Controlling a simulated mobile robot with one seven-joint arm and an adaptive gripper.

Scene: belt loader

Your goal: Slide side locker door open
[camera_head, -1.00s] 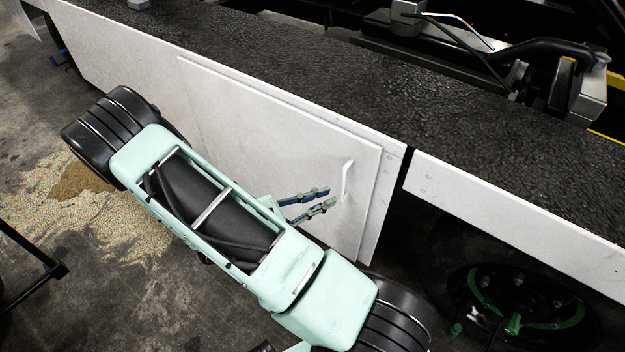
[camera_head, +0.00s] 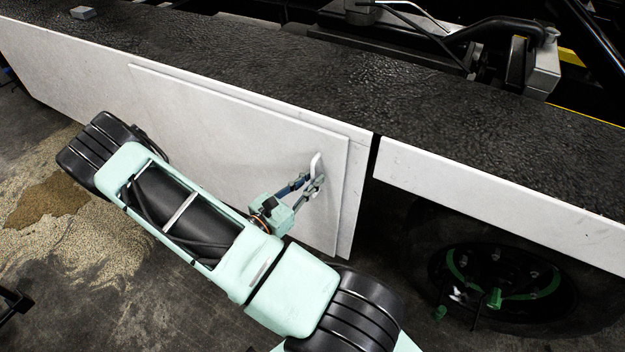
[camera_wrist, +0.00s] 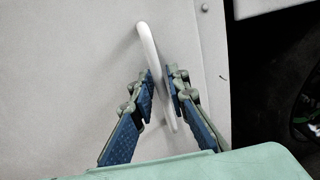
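The side locker door (camera_head: 225,130) is a flat white panel standing slightly proud of the white side skirt. Its white bar handle (camera_head: 317,167) is near the door's right edge; it also shows in the wrist view (camera_wrist: 150,52). My gripper (camera_head: 311,182) is at the handle, with blue-padded fingers on either side of it. In the wrist view my gripper (camera_wrist: 158,92) has its fingertips apart, with the handle running between them. A gap shows between the handle and at least the right finger. The door's right edge lies against the skirt panel.
The black textured deck (camera_head: 250,60) runs above the door. A second white panel (camera_head: 480,190) lies right of a dark gap, with a wheel (camera_head: 500,275) below it. Spilled granules (camera_head: 60,215) lie on the floor at left.

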